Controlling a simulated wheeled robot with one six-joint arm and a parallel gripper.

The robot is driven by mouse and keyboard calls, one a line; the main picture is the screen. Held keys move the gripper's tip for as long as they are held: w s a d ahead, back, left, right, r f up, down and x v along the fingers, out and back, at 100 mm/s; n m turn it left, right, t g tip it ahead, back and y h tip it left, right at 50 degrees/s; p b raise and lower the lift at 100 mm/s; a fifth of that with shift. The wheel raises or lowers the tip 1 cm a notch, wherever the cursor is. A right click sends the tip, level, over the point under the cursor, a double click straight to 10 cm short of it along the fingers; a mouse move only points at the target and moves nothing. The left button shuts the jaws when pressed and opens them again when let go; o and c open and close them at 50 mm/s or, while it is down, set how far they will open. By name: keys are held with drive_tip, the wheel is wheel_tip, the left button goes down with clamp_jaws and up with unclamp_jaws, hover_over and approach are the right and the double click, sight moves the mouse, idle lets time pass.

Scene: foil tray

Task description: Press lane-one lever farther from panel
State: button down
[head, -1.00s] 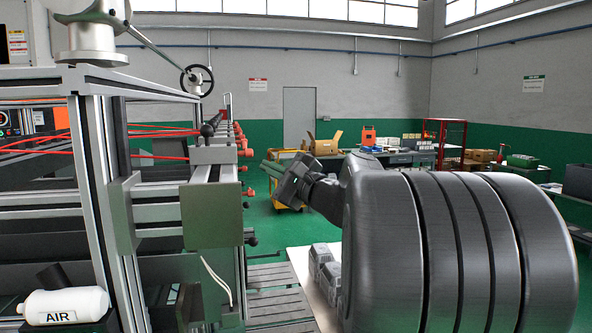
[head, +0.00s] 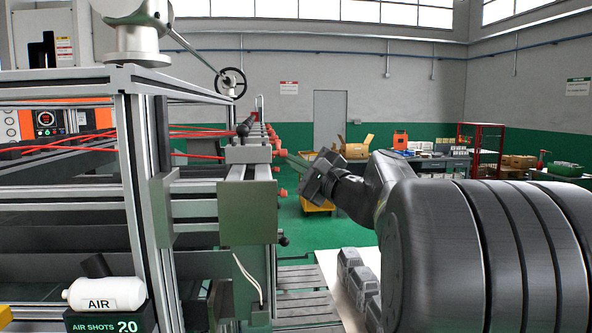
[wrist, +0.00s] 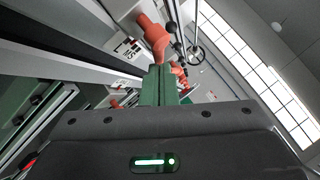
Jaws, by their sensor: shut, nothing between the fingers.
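Several red-tipped levers (head: 277,151) stick out from the right side of the metal-framed machine, in a row going away from me. I cannot tell from the lane labels which one is the lane-one lever. An orange-framed control panel (head: 48,122) shows inside the frame at the left. My gripper (head: 293,158) is shut and empty, its green fingers pointing left toward the row. In the wrist view my closed fingers (wrist: 158,72) point at a large red lever knob (wrist: 154,36) just beyond their tips. I cannot tell whether they touch. A white label (wrist: 129,47) sits beside that knob.
A green-grey plate (head: 247,212) on the rail juts out near me. Grey castings (head: 350,262) lie on a pale surface below my arm. Green floor (head: 308,230) is open beyond.

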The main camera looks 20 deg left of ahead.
drive_tip(key=shift+w+a+f+n+y+b, duration=0.15)
drive_tip(key=shift+n+y+b, duration=0.75)
drive_tip(key=shift+b, duration=2.55)
drive_tip(key=shift+w+a+r+n+g+y+b, duration=0.1)
drive_tip(key=shift+r+n+g+y+b, duration=0.75)
drive_tip(key=shift+n+g+b, duration=1.55)
drive_tip(key=shift+w+r+n+g+y+b, duration=0.25)
drive_tip(key=shift+n+g+y+b, duration=0.95)
drive_tip(key=shift+n+b, duration=1.35)
drive_tip(key=shift+a+r+n+g+y+b, duration=0.1)
drive_tip(key=shift+r+n+g+y+b, duration=0.95)
drive_tip(key=shift+b, duration=2.35)
drive_tip(key=shift+f+n+g, duration=0.3)
drive_tip(key=shift+n+g, duration=0.2)
drive_tip(key=shift+g, duration=0.05)
drive_tip(key=shift+f, duration=0.1)
